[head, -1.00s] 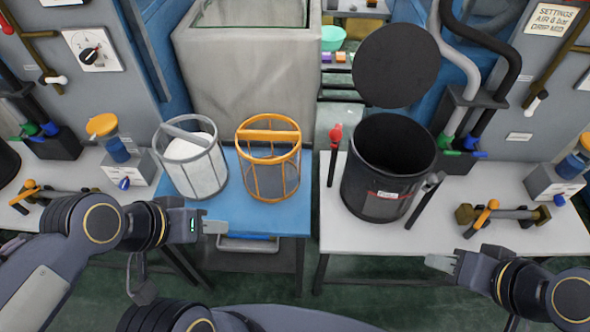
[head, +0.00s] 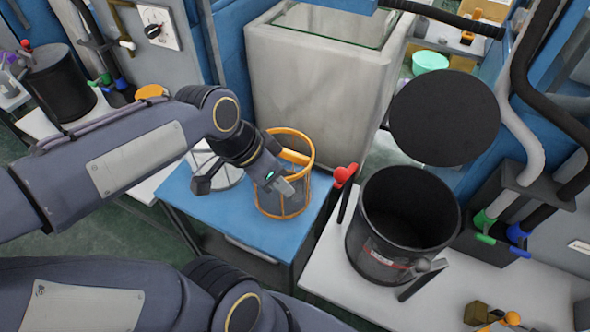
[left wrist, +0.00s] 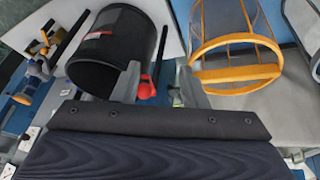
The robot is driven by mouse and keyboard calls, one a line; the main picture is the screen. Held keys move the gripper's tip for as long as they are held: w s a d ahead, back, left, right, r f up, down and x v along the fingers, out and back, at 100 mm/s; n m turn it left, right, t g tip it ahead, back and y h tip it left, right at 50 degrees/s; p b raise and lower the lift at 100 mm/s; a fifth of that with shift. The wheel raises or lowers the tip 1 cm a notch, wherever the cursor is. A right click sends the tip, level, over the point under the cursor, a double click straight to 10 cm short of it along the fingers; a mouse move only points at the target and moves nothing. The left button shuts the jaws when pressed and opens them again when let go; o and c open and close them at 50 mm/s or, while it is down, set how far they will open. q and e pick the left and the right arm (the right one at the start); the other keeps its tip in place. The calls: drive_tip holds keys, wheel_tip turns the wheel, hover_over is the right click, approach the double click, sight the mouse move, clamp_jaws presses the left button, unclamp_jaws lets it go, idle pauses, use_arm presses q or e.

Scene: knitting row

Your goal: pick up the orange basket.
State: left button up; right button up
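The orange basket (head: 283,203) stands upright on the blue table (head: 240,228) in the head view. It has an orange frame, mesh sides and an orange handle bar across its top. My left gripper (head: 284,187) is in front of the basket and overlaps it in this view; I cannot tell whether they touch. In the left wrist view the orange basket (left wrist: 236,72) is right of my left gripper (left wrist: 158,84). The fingers there are apart with nothing between them, and the handle bar is outside them. My right gripper is not in view.
A pale basket (head: 228,178) stands left of the orange one, mostly hidden by my left arm. A grey tank (head: 310,80) stands behind. A black bin (head: 400,235) and a red-knobbed lever (head: 344,178) are on the white table (head: 335,268) to the right.

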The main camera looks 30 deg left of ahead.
use_arm(q)
drive_tip(key=w+a+f+m+g+y, duration=0.1)
drive_tip(key=w+a+m, duration=0.2)
drive_tip(key=w+m, duration=0.1)
drive_tip(key=w+a+f+m+g+y, duration=0.1)
drive_tip(key=w+a+m, duration=0.2)
drive_tip(key=w+m, duration=0.1)
drive_tip(key=w+a+f+m+g, duration=0.1)
drive_tip(key=w+a+m+g, duration=0.1)
drive_tip(key=w+a+m, duration=0.1)
drive_tip(key=shift+w+a+f+m+y, duration=0.2)
drive_tip(key=shift+w+m, duration=0.15)
drive_tip(key=shift+w, duration=0.3)
drive_tip(key=shift+w+a+f+m+y, duration=0.2)
drive_tip(key=shift+w+m, duration=0.15)
drive_tip(key=shift+w, duration=0.25)
drive_tip(key=shift+f, duration=0.6)
drive_tip(key=f, duration=0.5)
drive_tip(key=shift+d+f, duration=0.25)
drive_tip(key=shift+d, duration=0.15)
drive_tip(key=shift+f, duration=0.6)
clamp_jaws()
